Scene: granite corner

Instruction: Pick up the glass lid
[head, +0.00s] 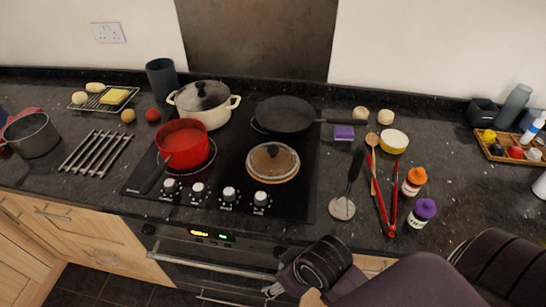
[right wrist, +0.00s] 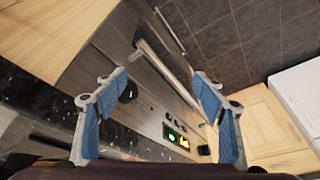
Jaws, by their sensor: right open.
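The glass lid (head: 271,161) is round, with a dark knob and a tan-looking rim. It lies on the front right part of the black hob (head: 228,150) in the head view. I cannot tell whether anything is under it. My right gripper (right wrist: 160,90) is open and empty between its blue-padded fingers in the right wrist view. In the head view it is low at the bottom, in front of the oven and below the counter edge, well apart from the lid. The lid does not show in the right wrist view. My left gripper is not in view.
A red saucepan (head: 183,142) stands left of the lid, a cream lidded pot (head: 204,100) and a black frying pan (head: 285,114) behind. The oven handle (head: 210,264) sticks out in front.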

